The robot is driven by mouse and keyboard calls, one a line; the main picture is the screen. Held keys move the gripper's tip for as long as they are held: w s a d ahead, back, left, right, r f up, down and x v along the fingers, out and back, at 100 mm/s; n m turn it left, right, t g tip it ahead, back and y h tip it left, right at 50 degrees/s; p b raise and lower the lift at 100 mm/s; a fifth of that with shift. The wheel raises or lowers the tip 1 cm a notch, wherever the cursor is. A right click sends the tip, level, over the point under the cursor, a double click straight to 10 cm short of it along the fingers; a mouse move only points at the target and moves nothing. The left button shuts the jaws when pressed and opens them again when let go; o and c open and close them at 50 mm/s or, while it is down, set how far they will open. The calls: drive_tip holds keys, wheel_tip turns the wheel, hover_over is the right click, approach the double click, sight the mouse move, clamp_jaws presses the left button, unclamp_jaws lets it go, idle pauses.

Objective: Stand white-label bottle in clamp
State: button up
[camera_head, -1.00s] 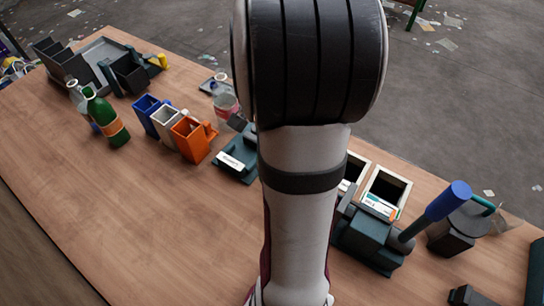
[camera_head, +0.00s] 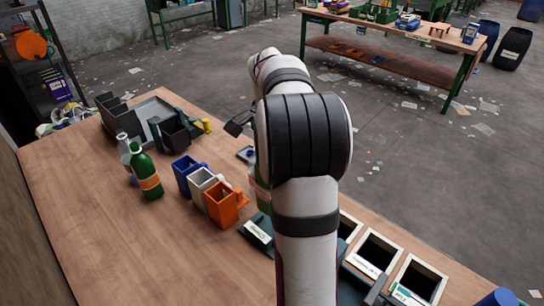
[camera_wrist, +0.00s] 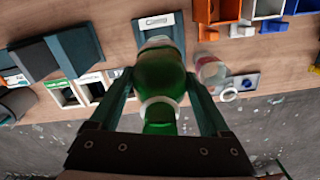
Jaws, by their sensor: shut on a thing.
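In the wrist view my gripper (camera_wrist: 160,100) is shut on a green bottle (camera_wrist: 160,72). The bottle's neck points toward the camera, and a white band, apparently its label, shows at the far end. The clamp (camera_wrist: 178,28), a dark block with a white "Clamp" plate, lies beyond the bottle's lower end. They overlap in the picture; I cannot tell whether they touch. In the head view the clamp's plate (camera_head: 257,232) shows left of my arm. A greenish bottle (camera_head: 261,188) is partly hidden behind my arm just above it. My gripper's fingers are hidden there.
A clear bottle with a pinkish label (camera_wrist: 208,70) stands beside the held bottle. Blue, white and orange bins (camera_head: 222,205) stand left of the clamp. An orange-label green bottle (camera_head: 147,178) stands farther left. Open boxes (camera_head: 415,280) lie right of my arm. The table's left front is clear.

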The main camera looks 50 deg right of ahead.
wheel_tip(320, 180, down, 9)
drive_tip(key=shift+r, duration=0.1)
idle(0.3)
drive_tip(key=shift+f, duration=0.2)
idle(0.3)
drive_tip(key=shift+f, duration=0.7)
drive_tip(key=o, duration=1.6)
drive_tip(key=shift+c, duration=0.2)
drive_tip(key=shift+r, duration=0.1)
